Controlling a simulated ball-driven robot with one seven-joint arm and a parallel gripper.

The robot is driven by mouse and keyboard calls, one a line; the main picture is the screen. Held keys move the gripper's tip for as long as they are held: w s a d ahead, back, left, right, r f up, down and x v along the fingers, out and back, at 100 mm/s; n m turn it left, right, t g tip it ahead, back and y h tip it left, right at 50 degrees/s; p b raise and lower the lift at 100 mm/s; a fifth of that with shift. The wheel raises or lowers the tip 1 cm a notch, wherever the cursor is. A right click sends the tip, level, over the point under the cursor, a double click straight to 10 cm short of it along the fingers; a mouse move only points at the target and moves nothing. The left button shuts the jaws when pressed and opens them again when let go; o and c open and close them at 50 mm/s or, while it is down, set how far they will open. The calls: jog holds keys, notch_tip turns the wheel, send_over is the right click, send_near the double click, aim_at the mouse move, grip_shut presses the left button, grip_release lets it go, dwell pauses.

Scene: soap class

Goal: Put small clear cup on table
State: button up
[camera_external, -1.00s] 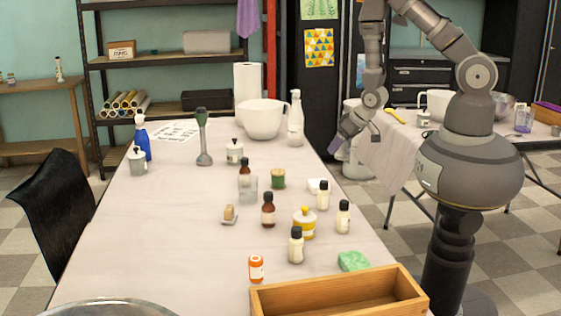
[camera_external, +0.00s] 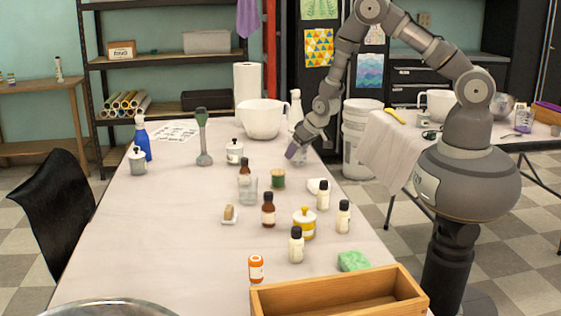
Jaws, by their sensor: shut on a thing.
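My gripper (camera_external: 296,152) is above the far right part of the long table (camera_external: 150,235), in front of the white bottle. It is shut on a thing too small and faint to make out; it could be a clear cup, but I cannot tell.
A white bowl (camera_external: 262,120), a white bottle (camera_external: 296,110), a green tin (camera_external: 278,179) and a white jar (camera_external: 234,151) stand near my gripper. Several small bottles and a wooden box (camera_external: 340,296) are nearer. The table's left middle is clear.

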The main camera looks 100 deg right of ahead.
jog(key=shift+f, duration=0.4)
jog(key=shift+r, duration=0.1)
jog(key=o, duration=1.1)
